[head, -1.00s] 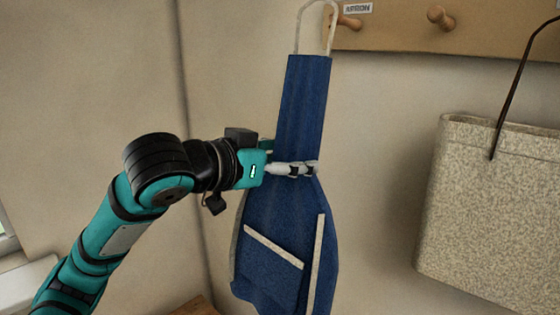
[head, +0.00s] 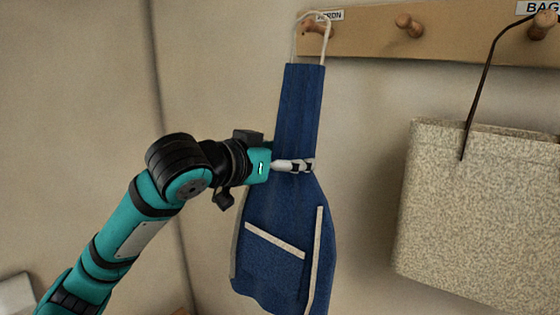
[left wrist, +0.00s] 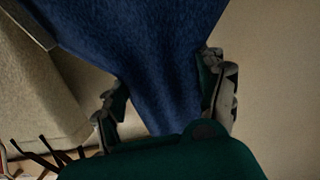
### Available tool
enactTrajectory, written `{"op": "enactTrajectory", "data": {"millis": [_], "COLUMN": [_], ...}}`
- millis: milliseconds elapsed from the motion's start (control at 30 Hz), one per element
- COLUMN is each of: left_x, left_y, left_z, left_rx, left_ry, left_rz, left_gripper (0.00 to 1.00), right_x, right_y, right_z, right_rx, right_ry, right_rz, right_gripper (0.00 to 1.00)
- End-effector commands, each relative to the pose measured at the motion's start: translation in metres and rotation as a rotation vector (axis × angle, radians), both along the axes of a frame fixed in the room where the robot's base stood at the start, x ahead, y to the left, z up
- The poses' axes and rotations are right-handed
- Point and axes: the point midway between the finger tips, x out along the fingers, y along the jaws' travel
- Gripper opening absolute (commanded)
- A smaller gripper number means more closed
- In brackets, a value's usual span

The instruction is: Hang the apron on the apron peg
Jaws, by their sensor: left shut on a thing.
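The blue apron (head: 282,225) with pale trim hangs upright in front of the wall. My left gripper (head: 296,166) is shut on its narrow upper part, which also shows bunched between the fingers in the left wrist view (left wrist: 165,95). The apron's pale neck loop (head: 327,46) stands up at the rail. My right gripper is not in view.
The wooden rail (head: 455,45) holds a bare middle peg (head: 410,26) and a bag peg (head: 543,24) at the right. A speckled bag (head: 470,205) hangs from the bag peg by a dark strap. Bare wall lies between apron and bag.

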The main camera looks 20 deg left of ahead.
Motion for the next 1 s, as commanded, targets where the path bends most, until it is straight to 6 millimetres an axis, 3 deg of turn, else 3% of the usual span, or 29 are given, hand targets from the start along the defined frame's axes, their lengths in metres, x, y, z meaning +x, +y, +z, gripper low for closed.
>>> {"op": "enactTrajectory", "data": {"millis": [400,1000], "left_x": [0.019,0.021], "left_y": [-0.007,-0.008], "left_z": [-0.007,-0.011], "left_rx": [0.001,0.0], "left_ry": [-0.001,-0.002], "left_rz": [0.001,0.001], "left_gripper": [0.17,0.17], "right_x": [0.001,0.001], "right_y": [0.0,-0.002], "right_z": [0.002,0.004], "right_rx": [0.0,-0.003], "right_ry": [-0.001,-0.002], "right_rz": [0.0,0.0], "right_gripper": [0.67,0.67]}}
